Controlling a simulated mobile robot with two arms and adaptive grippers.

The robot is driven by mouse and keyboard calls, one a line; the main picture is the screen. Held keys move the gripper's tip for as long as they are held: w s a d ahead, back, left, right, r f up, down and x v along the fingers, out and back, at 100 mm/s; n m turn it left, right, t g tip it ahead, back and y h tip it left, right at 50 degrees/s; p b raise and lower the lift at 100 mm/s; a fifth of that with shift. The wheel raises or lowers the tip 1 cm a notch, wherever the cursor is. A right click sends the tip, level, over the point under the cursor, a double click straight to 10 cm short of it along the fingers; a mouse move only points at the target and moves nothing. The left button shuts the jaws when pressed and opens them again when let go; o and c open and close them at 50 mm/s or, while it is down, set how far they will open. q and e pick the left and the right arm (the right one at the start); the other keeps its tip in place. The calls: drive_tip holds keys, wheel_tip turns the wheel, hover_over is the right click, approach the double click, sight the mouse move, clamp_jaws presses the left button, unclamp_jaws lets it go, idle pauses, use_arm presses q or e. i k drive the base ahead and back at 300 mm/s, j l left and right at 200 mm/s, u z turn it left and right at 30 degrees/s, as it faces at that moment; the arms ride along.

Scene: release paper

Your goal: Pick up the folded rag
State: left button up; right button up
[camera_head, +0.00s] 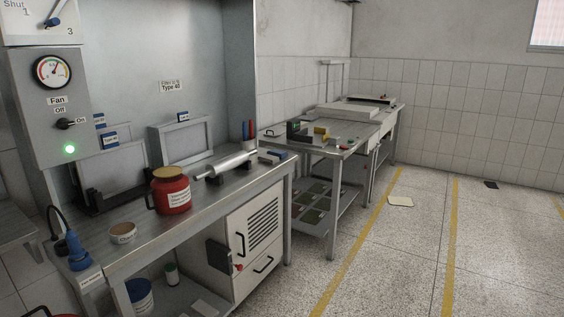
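A flat cream-coloured piece (400,201) lies on the speckled floor, just right of a yellow floor line and near the legs of the far table. It looks like a folded rag, but it is too small to make out folds. Neither of my grippers shows in the head view.
A steel bench (120,258) at left holds a red jar (171,190), a roller (226,165) and a small round tub (123,233). A second metal table (345,150) stands behind it. Yellow lines (449,240) mark open floor at right. A small dark patch (491,185) lies farther back.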

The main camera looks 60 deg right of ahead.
sight(281, 154)
drive_tip(key=z, duration=1.75)
